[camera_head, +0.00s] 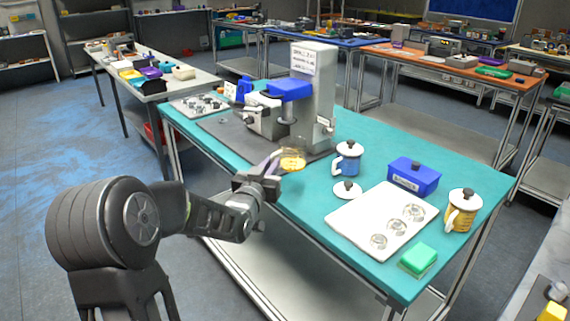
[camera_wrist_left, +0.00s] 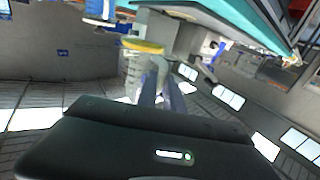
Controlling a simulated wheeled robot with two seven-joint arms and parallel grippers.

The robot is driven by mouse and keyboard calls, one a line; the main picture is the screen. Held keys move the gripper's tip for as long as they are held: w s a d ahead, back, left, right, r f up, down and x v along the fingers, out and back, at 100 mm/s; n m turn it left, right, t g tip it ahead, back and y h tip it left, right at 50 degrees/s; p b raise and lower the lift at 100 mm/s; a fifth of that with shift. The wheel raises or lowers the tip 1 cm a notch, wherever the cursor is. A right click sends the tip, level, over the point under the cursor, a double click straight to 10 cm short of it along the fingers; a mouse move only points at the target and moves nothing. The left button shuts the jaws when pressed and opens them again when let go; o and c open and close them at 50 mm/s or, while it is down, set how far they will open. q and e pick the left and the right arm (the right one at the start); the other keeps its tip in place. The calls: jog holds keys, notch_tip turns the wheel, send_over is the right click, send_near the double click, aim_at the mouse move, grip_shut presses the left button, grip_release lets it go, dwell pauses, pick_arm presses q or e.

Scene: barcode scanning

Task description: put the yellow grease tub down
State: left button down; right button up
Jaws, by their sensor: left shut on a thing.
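The yellow grease tub (camera_head: 292,163) is a small, clear-sided round tub with yellow in it. My left gripper (camera_head: 273,165) is shut on it, reaching in from the left at the front edge of the teal table (camera_head: 312,210). In the head view the tub appears against the front of the machine's base. I cannot tell whether its underside touches the table. In the left wrist view the yellow tub (camera_wrist_left: 143,46) shows just past the fingertips (camera_wrist_left: 158,75). My right gripper is not in view.
A grey machine with a blue part (camera_head: 290,90) stands behind the tub. To the right are a blue mug (camera_head: 347,160), a loose lid (camera_head: 347,190), a white tray (camera_head: 365,225), a blue box (camera_head: 413,178), a yellow mug (camera_head: 461,210) and a green sponge (camera_head: 418,260). Teal surface between them is clear.

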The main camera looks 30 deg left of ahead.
pick_arm(q)
notch_tip(320, 180, down, 4)
jog(key=shift+f, duration=0.2)
jog(key=shift+f, duration=1.9)
jog(key=c, duration=1.5)
grip_release()
jog(key=b+v, duration=0.1)
jog(key=v, duration=1.1)
